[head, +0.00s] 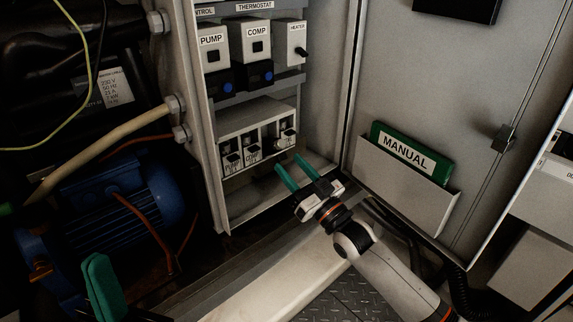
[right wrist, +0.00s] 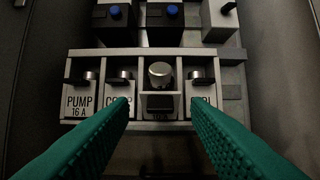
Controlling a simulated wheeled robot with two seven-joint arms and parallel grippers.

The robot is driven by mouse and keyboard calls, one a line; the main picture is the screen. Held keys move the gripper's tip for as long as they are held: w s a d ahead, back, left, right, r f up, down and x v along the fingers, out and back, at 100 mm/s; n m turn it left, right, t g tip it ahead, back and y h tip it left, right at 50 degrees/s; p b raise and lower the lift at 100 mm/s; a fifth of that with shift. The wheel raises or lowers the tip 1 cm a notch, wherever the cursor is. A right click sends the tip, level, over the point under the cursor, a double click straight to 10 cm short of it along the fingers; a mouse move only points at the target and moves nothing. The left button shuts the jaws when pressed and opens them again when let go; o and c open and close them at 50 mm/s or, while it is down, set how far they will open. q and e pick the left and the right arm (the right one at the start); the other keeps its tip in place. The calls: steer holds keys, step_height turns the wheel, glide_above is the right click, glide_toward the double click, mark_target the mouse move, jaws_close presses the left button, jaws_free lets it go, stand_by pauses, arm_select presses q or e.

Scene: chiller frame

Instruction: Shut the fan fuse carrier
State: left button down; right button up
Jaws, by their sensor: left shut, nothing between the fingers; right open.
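The fuse block (head: 250,127) sits low in the open cabinet, with a row of carriers. In the right wrist view, the third carrier from the left, the fan fuse carrier (right wrist: 159,103), sticks out towards me, with a round silver end (right wrist: 160,73) on top; its label is not readable. It also shows in the head view (head: 286,139). The pump (right wrist: 80,98), comp (right wrist: 118,92) and far-right (right wrist: 203,92) carriers sit further back. My right gripper (head: 290,165) is open, its fingertips in front of the block, either side of the fan carrier in the wrist view (right wrist: 160,102). My left gripper (head: 103,288) is shut and empty at lower left.
Pump (head: 212,47), comp (head: 256,40) and heater (head: 291,42) units stand above the block. The open door (head: 400,85) at right carries a pocket (head: 400,178) with a green manual (head: 412,152). A blue motor (head: 125,205) and pipes fill the left.

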mark_target(274, 151)
steer(key=shift+x, duration=1.3)
steer(key=c, duration=0.7)
